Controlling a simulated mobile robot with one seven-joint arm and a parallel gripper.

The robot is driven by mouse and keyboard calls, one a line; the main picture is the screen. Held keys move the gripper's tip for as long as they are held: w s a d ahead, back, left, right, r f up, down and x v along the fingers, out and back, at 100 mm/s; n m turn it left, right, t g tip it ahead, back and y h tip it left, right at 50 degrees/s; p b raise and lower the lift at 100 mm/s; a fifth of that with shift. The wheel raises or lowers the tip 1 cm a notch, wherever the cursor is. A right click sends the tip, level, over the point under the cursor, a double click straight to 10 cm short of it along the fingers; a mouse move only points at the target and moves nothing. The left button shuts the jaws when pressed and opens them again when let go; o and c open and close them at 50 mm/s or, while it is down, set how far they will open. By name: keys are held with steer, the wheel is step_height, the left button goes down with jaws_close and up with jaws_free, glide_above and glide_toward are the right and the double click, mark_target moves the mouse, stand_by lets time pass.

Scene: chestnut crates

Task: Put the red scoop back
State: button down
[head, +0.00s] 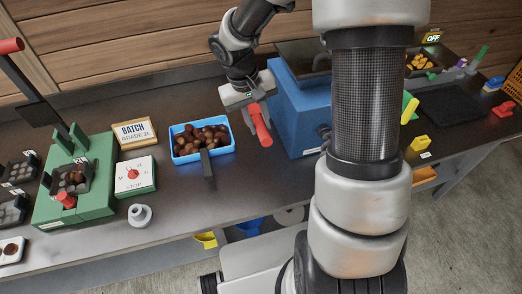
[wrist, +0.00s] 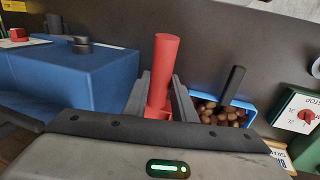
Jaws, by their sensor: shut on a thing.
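The red scoop (head: 262,126) is in my gripper (head: 252,100), held above the dark bench between the blue tray and the blue machine. In the wrist view, the red scoop (wrist: 165,65) stands up between the two dark fingers of my gripper (wrist: 162,92), which are shut on it. Its lower end is partly hidden by the fingers and the gripper body. I cannot tell what lies just below it.
The blue tray (head: 204,154) holds brown chestnuts and a black-handled tool (head: 207,166). The blue machine (head: 300,112) stands close right of my gripper. A white switch box (head: 135,177), a BATCH sign (head: 134,134) and a green press (head: 95,190) stand left. Bare bench lies in front of the tray.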

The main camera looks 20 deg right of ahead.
steer(key=shift+w+a+b+x, duration=0.25)
steer(key=shift+b+x, duration=1.6)
steer(key=shift+x, duration=1.05)
steer(key=shift+w+a+b+x, duration=0.15)
steer(key=shift+w+b+x, duration=0.15)
steer(key=shift+b+x, duration=2.05)
steer(key=shift+w+a+b+x, duration=0.25)
steer(key=shift+b+x, duration=1.1)
steer(key=shift+x, duration=2.05)
steer(key=c, duration=1.9)
jaws_free()
steer(key=shift+f, duration=0.2)
steer(key=o, duration=0.4)
steer(key=shift+o, duration=0.2)
steer(key=shift+r, duration=0.2)
